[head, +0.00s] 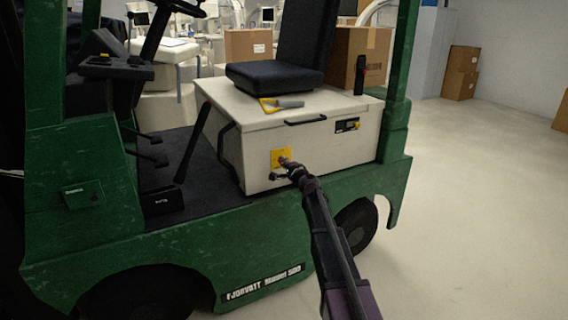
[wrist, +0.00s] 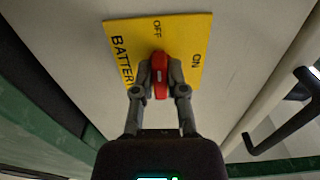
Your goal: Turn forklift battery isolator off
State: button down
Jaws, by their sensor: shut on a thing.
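The battery isolator's yellow plate (head: 277,154) is on the side of the forklift's cream battery cover. In the wrist view the plate (wrist: 190,32) reads BATTERY at left, OFF at top and ON at right. The red isolator knob (wrist: 159,72) lies nearly upright in that view, its upper end toward the word OFF. My gripper (wrist: 161,80) is shut on the knob, one finger on each side. In the head view my gripper (head: 288,169) is at the plate and mostly hides the knob.
A black handle (head: 305,121) and a small dark panel (head: 347,125) are on the cover (head: 230,172). A yellow and grey item (head: 280,104) lies on top, beside the black seat (head: 275,77). Green forklift bodywork (head: 235,244) runs below. Open floor (head: 470,200) is at right.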

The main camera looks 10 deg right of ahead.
jog(key=shift+w, duration=0.1)
dwell(0.3)
jog(key=c, duration=0.7)
grip_release()
jog(key=v, duration=1.2)
